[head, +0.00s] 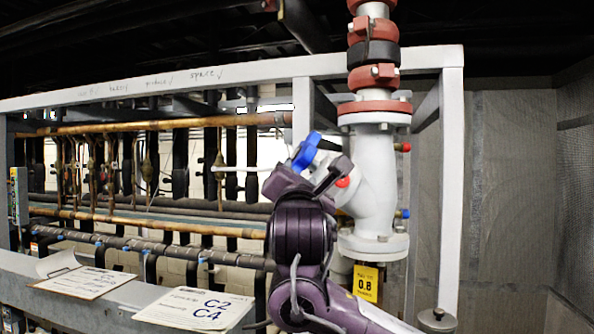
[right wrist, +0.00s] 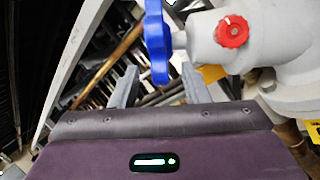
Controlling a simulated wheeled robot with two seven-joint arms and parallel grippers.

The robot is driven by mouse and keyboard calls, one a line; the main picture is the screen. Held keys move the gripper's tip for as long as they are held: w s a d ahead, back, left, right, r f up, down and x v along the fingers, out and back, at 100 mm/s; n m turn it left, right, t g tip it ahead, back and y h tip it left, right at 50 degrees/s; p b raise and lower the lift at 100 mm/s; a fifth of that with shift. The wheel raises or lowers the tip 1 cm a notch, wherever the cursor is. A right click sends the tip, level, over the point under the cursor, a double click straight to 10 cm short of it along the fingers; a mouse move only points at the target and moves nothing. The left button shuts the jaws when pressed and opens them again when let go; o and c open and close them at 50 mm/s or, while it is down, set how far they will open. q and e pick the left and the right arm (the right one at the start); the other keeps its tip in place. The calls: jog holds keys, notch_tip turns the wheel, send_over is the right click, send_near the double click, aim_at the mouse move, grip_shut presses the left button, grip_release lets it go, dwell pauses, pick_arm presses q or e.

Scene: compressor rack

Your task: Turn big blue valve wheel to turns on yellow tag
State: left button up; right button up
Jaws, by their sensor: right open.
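The big blue valve wheel (head: 306,151) is on the left side of the white valve body (head: 376,165), seen nearly edge-on. In the right wrist view the blue wheel (right wrist: 157,42) appears between the two grey fingers. My right gripper (head: 314,172) is open at the wheel, with a finger on either side of it in the picture. I cannot tell whether either finger touches it. My left gripper is out of view.
A red cap (right wrist: 232,31) sits on the valve body close to the wheel. The grey rack frame (head: 452,190) stands right of the valve. Pipes (head: 160,125) fill the left side. Paper sheets (head: 195,308) lie on the front rail.

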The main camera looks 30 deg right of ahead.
aim_at(300, 163)
jog(key=shift+d+r, duration=0.1)
jog(key=shift+r, duration=0.1)
jog(key=shift+w+r+p, duration=0.1)
jog(key=shift+r+p, duration=0.1)
jog(key=shift+p, duration=0.35)
jog(key=w+p, duration=0.1)
jog(key=d+r+p, duration=0.1)
jog(key=p, duration=0.1)
jog(key=shift+w+d+r, duration=0.2)
jog(key=shift+w+r, duration=0.1)
jog(key=shift+w, duration=0.05)
jog(key=p+x, duration=0.3)
jog(key=x, duration=0.1)
jog(key=shift+w+d+f, duration=0.1)
jog(key=shift+w+f, duration=0.1)
jog(key=shift+f, duration=0.15)
grip_shut()
